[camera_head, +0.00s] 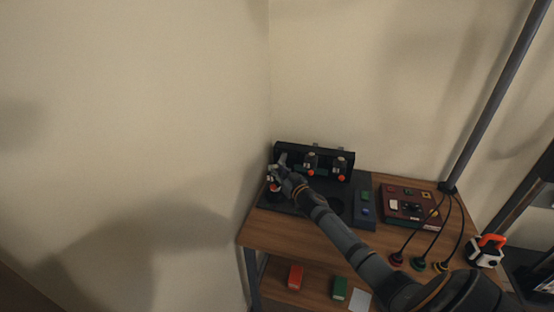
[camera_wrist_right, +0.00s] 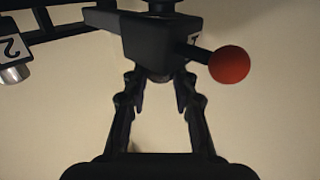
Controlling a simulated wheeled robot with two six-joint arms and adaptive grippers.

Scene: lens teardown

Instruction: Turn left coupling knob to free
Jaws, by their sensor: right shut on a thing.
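A black rack (camera_head: 318,150) stands at the back left of the wooden table. Two dark couplings with orange-red tips show on it, a middle one (camera_head: 311,163) and a right one (camera_head: 341,166). My right gripper (camera_head: 281,172) is at the rack's left end and covers much of the left coupling there. In the right wrist view, my right gripper (camera_wrist_right: 158,88) is shut on the dark left coupling knob (camera_wrist_right: 150,38). Its lever points right and ends in a red ball (camera_wrist_right: 229,65). The fingertip contact is partly hidden. My left gripper is not in view.
A dark red box (camera_head: 410,207) with several buttons is on the right of the table. A small panel (camera_head: 364,209) with coloured buttons is left of it. Cables hang at the front right near an orange-handled device (camera_head: 487,250). Walls stand close behind and left.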

